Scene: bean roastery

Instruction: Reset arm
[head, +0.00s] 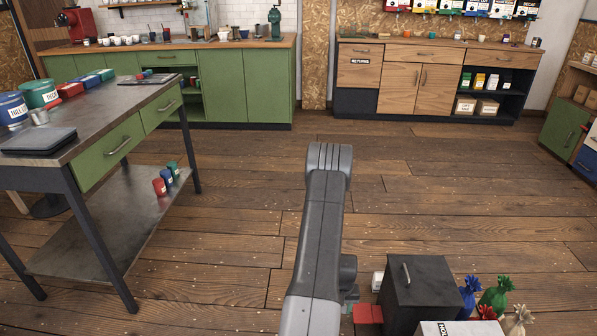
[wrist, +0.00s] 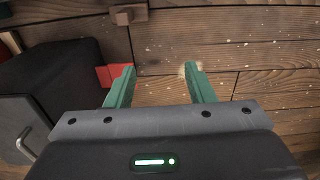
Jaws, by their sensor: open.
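My gripper (wrist: 158,85) shows in the wrist view with its two green fingers spread apart. It is open, and nothing is between the fingers but the wooden floor behind them. In the head view my grey arm rises in the lower middle and bends over. The gripper is mostly hidden there behind the arm. A dark box with a handle (head: 422,285) stands just right of my arm in the head view, and it shows at the left in the wrist view (wrist: 60,75). A red block (head: 368,314) lies beside the box, close to the arm.
Colored sacks, one blue (head: 470,292) and one green (head: 495,296), stand right of the dark box. A steel worktable (head: 110,120) with green drawers stands at the left. Green cabinets (head: 215,85) and wooden cabinets (head: 400,78) line the back. The middle floor (head: 430,190) is clear.

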